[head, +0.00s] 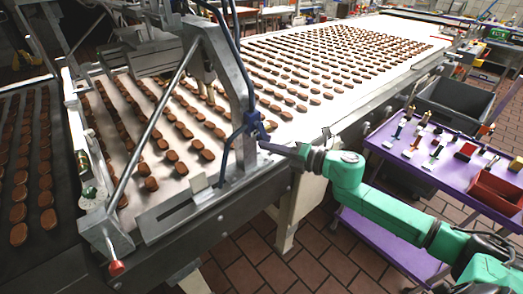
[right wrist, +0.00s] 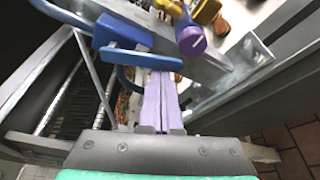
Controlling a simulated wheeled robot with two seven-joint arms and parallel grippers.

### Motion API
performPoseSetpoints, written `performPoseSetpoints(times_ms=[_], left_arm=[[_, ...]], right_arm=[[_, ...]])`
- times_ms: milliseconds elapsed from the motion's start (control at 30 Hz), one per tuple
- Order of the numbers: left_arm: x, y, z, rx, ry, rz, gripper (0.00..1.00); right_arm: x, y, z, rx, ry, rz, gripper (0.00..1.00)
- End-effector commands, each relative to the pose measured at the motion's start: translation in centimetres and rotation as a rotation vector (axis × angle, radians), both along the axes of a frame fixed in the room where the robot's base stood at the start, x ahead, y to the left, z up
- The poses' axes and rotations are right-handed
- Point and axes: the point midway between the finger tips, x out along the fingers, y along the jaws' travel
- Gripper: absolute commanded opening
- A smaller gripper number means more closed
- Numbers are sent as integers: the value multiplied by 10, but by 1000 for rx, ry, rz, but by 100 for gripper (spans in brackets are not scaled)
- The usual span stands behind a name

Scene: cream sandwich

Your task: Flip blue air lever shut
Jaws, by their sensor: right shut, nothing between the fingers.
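The blue air lever (head: 254,126) is on the side of the grey metal frame over the conveyor, with blue hose around it. In the right wrist view the lever shows as a flat blue bar (right wrist: 140,58) below a blue block (right wrist: 122,30). My right gripper (head: 264,146) reaches in from the right, just below the lever. Its pale fingers (right wrist: 160,76) are shut and empty, with their tips at the bar's lower edge. I cannot tell whether they touch it. My left gripper is not in view.
The grey frame (head: 236,85) stands over the belt (head: 330,55) with rows of brown biscuits. A purple-capped fitting (right wrist: 191,41) is close to the right of the lever. A purple trolley (head: 383,149) with small parts stands at the right. A red knob (head: 116,268) is at lower left.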

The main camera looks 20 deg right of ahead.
Motion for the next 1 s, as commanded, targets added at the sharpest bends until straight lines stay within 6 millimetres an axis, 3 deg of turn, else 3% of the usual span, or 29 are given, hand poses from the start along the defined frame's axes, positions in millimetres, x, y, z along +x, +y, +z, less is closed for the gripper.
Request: performPoseSetpoints(times_ms=[700, 1000], left_arm=[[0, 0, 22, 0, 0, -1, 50], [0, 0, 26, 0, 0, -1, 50]], right_arm=[[14, -34, 23, -632, -253, -2, 0], [17, -42, 34, -619, -249, -2, 0]])
